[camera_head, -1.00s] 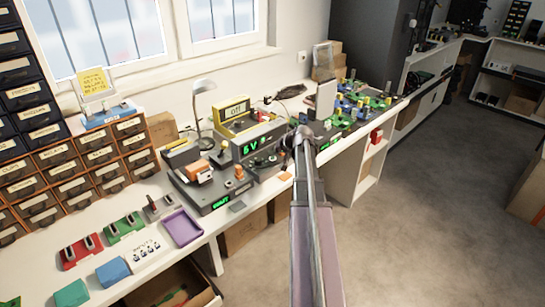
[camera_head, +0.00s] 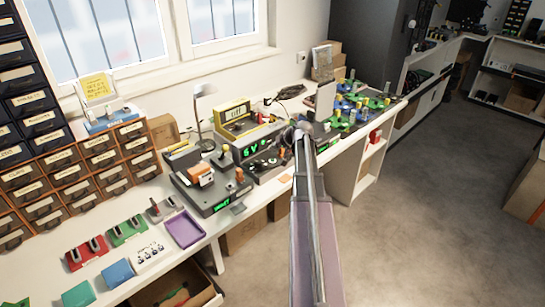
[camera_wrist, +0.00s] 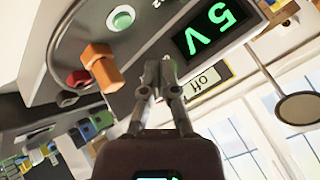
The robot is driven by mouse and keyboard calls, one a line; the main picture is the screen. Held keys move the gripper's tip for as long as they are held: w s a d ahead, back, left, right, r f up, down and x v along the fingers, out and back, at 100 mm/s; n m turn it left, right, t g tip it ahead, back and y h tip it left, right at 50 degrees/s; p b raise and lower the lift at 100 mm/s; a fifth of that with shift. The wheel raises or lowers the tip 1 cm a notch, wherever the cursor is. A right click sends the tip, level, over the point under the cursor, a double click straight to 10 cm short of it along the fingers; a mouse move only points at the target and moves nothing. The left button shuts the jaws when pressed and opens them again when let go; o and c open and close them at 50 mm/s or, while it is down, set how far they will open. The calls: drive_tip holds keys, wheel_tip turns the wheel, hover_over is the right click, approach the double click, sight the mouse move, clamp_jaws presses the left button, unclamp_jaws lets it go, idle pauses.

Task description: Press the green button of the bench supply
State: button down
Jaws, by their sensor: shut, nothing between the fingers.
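The bench supply fills the top of the wrist view, with a grey panel (camera_wrist: 165,22) and a lit green "5 V" display (camera_wrist: 208,28). Its round green button (camera_wrist: 122,17) has a pale ring and sits left of the display. My gripper (camera_wrist: 158,68) is shut and empty, its fingertips in front of the panel, below and right of the button in the picture. They look apart from the button; the exact gap cannot be told. In the head view the bench supply (camera_head: 240,143) stands on the bench left of my arm's end, and my fingertips are hidden there.
An orange knob (camera_wrist: 100,66) and a red terminal (camera_wrist: 77,78) stick out near my fingers. A yellow meter (camera_head: 238,109) reading "Off" sits on the supply. A grey device with an orange part (camera_head: 205,176) and a lamp (camera_head: 205,90) stand to the left.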

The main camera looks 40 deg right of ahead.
drive_tip(key=shift+r+p, duration=1)
drive_tip(key=shift+r, duration=0.25)
idle(0.8)
